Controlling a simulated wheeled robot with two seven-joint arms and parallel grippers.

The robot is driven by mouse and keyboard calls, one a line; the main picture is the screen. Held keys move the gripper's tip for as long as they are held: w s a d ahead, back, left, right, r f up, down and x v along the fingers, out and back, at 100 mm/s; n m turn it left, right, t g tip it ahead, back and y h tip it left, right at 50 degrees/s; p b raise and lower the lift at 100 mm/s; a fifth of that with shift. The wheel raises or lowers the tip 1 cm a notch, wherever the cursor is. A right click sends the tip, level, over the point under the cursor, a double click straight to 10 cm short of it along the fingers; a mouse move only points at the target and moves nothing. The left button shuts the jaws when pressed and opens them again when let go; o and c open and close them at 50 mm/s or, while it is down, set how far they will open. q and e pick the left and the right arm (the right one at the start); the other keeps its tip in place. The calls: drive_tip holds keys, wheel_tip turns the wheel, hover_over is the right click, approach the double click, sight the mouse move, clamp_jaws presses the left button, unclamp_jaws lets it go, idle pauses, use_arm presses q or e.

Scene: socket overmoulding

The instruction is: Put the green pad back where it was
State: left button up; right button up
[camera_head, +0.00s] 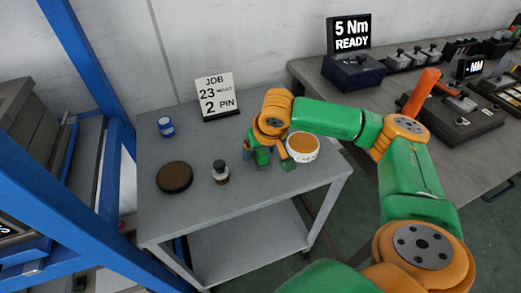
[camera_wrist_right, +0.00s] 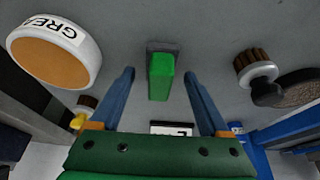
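In the right wrist view the green pad (camera_wrist_right: 160,77) is a small upright block with a dark grey piece at its far end, over the grey table top. The blue fingers of my right gripper (camera_wrist_right: 160,85) are spread wide on either side of it, with a gap on both sides. In the head view my right gripper (camera_head: 268,162) is low over the cart's top, just left of the grease tin. My left gripper is not in view.
A bench (camera_head: 340,90) with devices is at right, a blue frame at left.

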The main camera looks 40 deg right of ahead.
drive_tip(key=shift+r, duration=0.1)
drive_tip(key=p+v, duration=0.2)
drive_tip(key=v, duration=1)
